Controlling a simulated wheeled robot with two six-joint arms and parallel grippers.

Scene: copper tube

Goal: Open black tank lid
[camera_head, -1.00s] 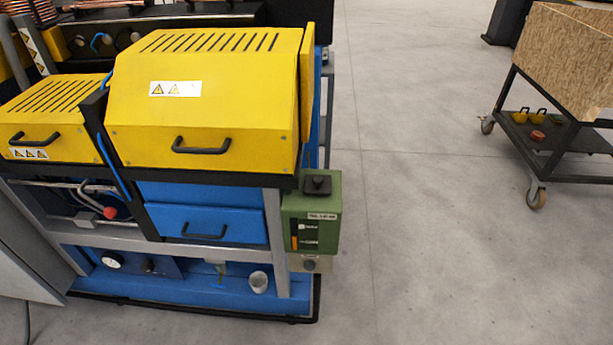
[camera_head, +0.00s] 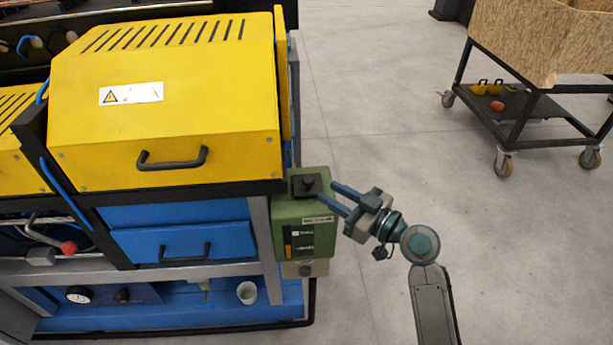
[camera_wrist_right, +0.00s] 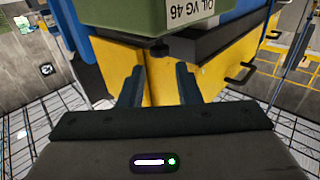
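The black tank lid (camera_head: 306,186) with its raised knob sits on top of the green oil tank (camera_head: 290,222), fixed at the right end of the machine. The lid looks closed. My right gripper (camera_head: 327,194) comes in from the right, its two fingers apart and pointing left at the lid and tank top. It is open and empty. In the right wrist view the two open fingers (camera_wrist_right: 158,82) point forward, with the green tank (camera_wrist_right: 130,15) and its white label at the top. Whether a finger touches the lid cannot be told. My left gripper is not in view.
The yellow machine cover (camera_head: 165,110) with a black handle stands left of the tank, above a blue drawer (camera_head: 185,240). A wheeled cart (camera_head: 545,120) stands at the upper right. The floor (camera_head: 400,130) between is clear.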

